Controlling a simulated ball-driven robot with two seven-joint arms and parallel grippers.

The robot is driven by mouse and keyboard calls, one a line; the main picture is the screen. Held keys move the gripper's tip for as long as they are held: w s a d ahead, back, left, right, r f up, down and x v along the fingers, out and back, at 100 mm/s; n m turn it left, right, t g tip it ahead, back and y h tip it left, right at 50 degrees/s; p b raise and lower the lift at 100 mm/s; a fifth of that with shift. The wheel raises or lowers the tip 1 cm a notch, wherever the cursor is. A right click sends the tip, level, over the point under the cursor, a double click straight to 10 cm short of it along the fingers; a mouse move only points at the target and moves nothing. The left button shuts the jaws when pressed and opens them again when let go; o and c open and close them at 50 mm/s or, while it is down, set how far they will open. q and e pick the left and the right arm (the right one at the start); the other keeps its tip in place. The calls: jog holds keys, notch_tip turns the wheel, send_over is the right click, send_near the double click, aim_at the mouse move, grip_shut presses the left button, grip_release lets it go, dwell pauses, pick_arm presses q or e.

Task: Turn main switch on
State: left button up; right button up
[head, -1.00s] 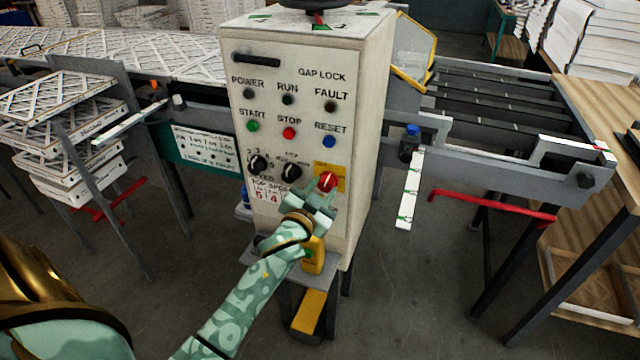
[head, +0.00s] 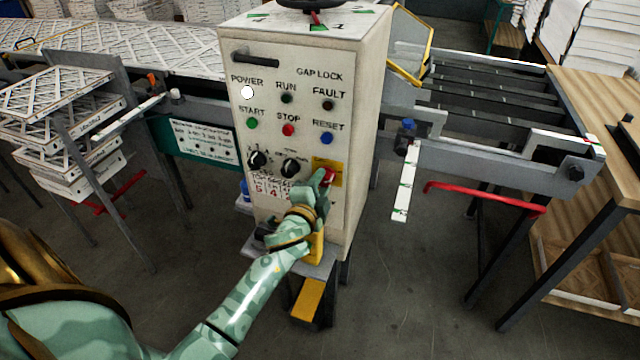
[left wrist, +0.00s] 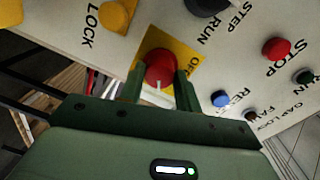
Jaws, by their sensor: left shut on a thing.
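The main switch is a red rotary knob (head: 329,175) on a yellow plate (head: 335,166) at the lower right of the white control box's front. My left gripper (head: 322,183) is shut on the red knob and partly covers it in the head view. In the left wrist view the knob (left wrist: 160,68) sits between the two green fingers (left wrist: 160,83), with a white mark on its near side and "OFF" lettering on the plate beside it. The POWER lamp (head: 247,93) glows white. My right gripper is not in view.
The control box (head: 270,75) also carries START, STOP and RESET buttons, and two black selector knobs (head: 258,160) left of the switch. Below is a shelf with a yellow block (head: 308,300). Filter stacks (head: 75,135) stand left; a red bar (head: 485,195) is at right.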

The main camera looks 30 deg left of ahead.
pick_arm(q)
jog(key=shift+m, duration=0.6)
jog(key=shift+f, duration=0.1)
jog(key=o, duration=1)
jog(key=shift+s+d, duration=0.1)
jog(key=v, duration=1.6)
